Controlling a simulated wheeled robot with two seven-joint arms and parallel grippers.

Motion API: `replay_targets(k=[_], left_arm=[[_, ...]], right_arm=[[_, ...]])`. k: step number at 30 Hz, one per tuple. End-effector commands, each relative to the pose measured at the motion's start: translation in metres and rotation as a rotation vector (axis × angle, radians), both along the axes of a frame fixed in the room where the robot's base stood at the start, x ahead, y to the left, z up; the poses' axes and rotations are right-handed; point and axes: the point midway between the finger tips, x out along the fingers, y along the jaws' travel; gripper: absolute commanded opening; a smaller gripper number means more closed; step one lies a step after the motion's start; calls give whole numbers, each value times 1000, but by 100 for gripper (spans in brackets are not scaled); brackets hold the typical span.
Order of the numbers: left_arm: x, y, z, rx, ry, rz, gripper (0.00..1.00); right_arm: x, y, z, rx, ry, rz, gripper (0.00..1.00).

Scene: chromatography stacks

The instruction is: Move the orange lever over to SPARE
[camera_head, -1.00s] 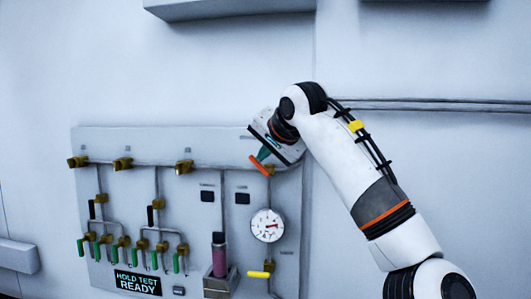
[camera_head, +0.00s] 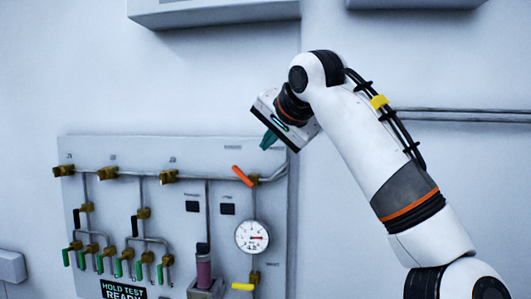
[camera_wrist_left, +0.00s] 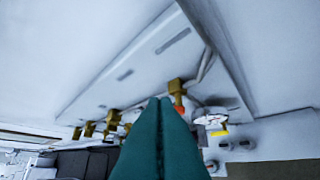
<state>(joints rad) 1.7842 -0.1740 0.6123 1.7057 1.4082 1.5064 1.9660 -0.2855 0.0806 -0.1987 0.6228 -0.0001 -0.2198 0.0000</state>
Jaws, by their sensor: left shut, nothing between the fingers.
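The orange lever (camera_head: 242,176) is on the wall panel (camera_head: 225,160), above the gauge, at the end of the upper pipe. It slants, with its free end up and to the left. Small labels are near it, but I cannot read them. My left gripper (camera_head: 268,140) is above and to the right of the lever, with its teal fingers shut and empty, apart from the lever. In the left wrist view the shut fingers (camera_wrist_left: 160,100) cover part of the scene, and a small orange part of the lever (camera_wrist_left: 180,106) shows just beside their tips. My right gripper is not in view.
A round gauge (camera_head: 252,237) and a yellow handle (camera_head: 243,287) are below the lever. Brass valves (camera_head: 168,177) and several green handles are on the panel's left. A sign reads HOLD TEST READY (camera_head: 123,290). A grey box (camera_head: 215,10) juts out above; the wall between is clear.

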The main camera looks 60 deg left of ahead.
Motion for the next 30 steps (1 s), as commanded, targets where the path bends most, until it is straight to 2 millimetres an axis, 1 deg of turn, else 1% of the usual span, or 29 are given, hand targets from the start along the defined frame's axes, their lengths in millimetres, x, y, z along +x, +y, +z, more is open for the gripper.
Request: replay_targets(k=[1,3,6,10,17,30], left_arm=[[0,-9,5,2,-1,-5,0],[-1,-20,11,2,-1,-4,0],[-2,-31,18,1,1,-3,0],[-3,-41,23,0,-1,-1,0],[-3,-43,25,-1,0,0,0],[-3,-43,25,0,1,0,0]], right_arm=[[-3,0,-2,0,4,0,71],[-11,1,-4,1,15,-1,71],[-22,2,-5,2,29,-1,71],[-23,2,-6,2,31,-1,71],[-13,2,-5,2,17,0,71],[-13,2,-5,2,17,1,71]])
